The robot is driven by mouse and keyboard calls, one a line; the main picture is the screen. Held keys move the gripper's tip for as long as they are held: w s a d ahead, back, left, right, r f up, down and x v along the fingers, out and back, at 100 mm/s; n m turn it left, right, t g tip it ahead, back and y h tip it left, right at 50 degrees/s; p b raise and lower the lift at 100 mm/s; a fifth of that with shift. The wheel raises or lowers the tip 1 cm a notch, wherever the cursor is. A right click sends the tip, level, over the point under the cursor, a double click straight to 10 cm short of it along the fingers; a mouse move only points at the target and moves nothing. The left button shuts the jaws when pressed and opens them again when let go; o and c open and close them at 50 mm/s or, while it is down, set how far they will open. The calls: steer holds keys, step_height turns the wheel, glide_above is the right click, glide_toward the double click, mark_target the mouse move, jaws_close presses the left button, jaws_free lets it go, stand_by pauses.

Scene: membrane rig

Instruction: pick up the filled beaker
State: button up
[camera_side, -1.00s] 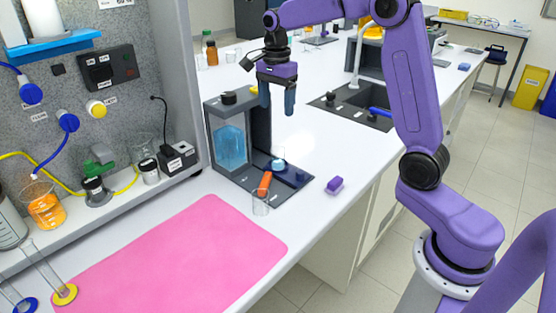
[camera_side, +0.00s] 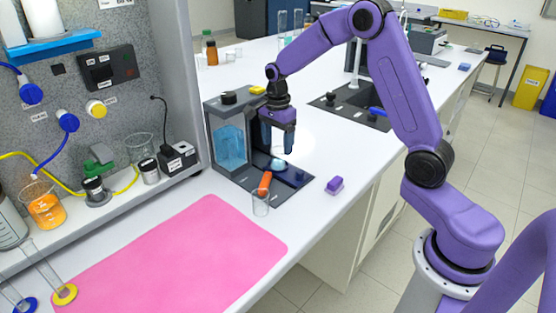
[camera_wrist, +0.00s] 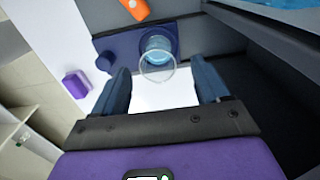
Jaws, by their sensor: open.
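The filled beaker (camera_side: 278,163) is small and clear with light blue liquid. It stands on the dark blue pad of the membrane rig's base. In the wrist view the beaker (camera_wrist: 157,56) appears upright on the pad, just beyond the gap between my fingertips. My gripper (camera_side: 277,143) is open and empty, close above the beaker, with its dark blue fingers pointing down. In the wrist view my gripper (camera_wrist: 162,78) has its fingers wide apart, and neither appears to touch the glass.
The rig's upright housing with a blue tank (camera_side: 230,145) stands close left of my gripper. An orange object (camera_side: 265,183) and an empty glass (camera_side: 260,204) are at the base's front. A purple block (camera_side: 334,185) lies to the right. A pink mat (camera_side: 185,260) covers the front bench.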

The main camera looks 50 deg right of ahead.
mark_target(278, 155)
steer(key=shift+s+f, duration=0.1)
steer(key=shift+f, duration=2.5)
steer(key=c, duration=1.1)
